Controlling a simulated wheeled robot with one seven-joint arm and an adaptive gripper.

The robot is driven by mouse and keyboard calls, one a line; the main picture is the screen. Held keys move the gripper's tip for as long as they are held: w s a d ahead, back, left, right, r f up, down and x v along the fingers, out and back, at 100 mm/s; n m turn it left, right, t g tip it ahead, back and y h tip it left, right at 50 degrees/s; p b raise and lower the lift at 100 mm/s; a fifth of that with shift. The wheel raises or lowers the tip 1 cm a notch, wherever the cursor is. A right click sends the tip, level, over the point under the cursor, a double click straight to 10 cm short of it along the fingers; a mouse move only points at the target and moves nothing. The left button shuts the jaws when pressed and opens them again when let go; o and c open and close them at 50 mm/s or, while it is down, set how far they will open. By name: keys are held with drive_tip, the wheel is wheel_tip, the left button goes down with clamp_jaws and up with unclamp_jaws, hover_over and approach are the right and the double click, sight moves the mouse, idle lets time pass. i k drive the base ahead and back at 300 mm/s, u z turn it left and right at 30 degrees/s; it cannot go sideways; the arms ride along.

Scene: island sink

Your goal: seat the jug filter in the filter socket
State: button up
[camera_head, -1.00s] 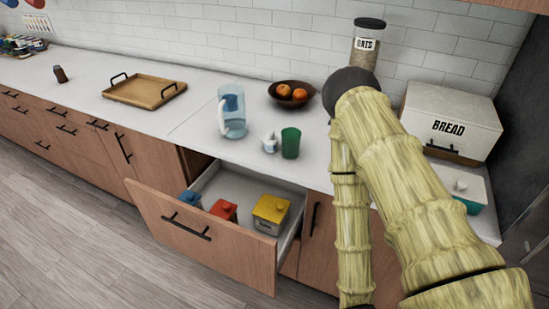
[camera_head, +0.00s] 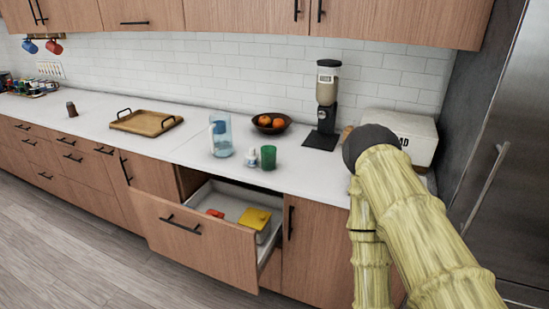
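A clear blue-tinted jug (camera_head: 221,137) stands upright on the white counter, its handle to the left. A darker blue insert (camera_head: 219,127) shows in its upper part and looks like the filter socket; its inside cannot be made out. A small white piece (camera_head: 251,156) stands on the counter just right of the jug, apart from it, and may be the jug filter. My arm rises at the right, bent at a dark joint in front of the counter. My gripper is not visible.
A green cup (camera_head: 268,157) stands beside the white piece. Behind are a fruit bowl (camera_head: 271,129) and a grain dispenser (camera_head: 327,96). A bread box (camera_head: 412,134) is partly behind my arm. An open drawer (camera_head: 200,238) juts out below the jug. A wooden tray (camera_head: 146,122) lies left.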

sight(221, 132)
drive_tip(key=z, duration=0.55)
drive_tip(key=i, duration=1.2)
drive_tip(key=u, duration=0.3)
